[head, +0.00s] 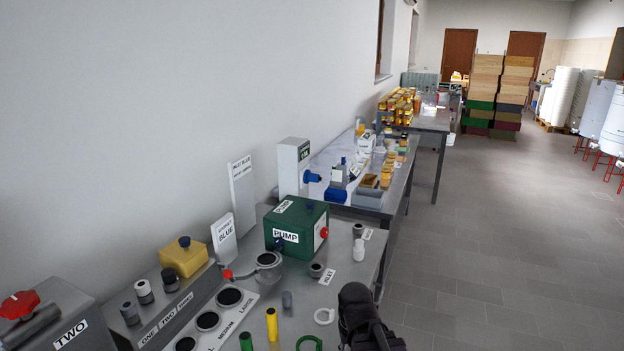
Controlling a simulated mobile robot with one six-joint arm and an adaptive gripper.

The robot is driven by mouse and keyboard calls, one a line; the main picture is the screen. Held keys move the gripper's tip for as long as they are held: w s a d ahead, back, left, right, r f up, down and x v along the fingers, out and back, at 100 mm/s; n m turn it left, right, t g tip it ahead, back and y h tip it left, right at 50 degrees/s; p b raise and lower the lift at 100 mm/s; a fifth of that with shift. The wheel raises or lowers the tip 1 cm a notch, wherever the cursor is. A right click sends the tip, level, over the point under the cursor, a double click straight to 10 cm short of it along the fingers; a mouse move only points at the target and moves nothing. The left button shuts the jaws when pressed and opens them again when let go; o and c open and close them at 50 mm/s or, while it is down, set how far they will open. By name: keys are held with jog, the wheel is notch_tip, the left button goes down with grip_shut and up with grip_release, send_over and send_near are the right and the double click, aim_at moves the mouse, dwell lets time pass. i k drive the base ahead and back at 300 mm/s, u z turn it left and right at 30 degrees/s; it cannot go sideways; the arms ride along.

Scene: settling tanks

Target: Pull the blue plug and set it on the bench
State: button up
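A blue plug (312,177) sticks out sideways from the front of a white upright box (294,167) with a green sign, behind the green pump box. The steel bench (345,262) runs along the wall and carries these things. My gripper (362,318) is the black shape at the bottom edge, low and right of the pump box, well apart from the blue plug. Its fingertips cannot be made out, so I cannot tell whether it is open or holds anything.
The green pump box (297,230) with a red knob stands between my gripper and the plug. Floor on the right is clear.

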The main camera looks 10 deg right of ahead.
aim_at(313, 177)
jog(key=z, duration=0.5)
jog(key=k, duration=1.35)
jog(key=z, duration=0.95)
jog(key=i, duration=2.45)
jog(key=u, duration=1.1)
jog(key=i, duration=0.5)
jog(key=u, duration=0.1)
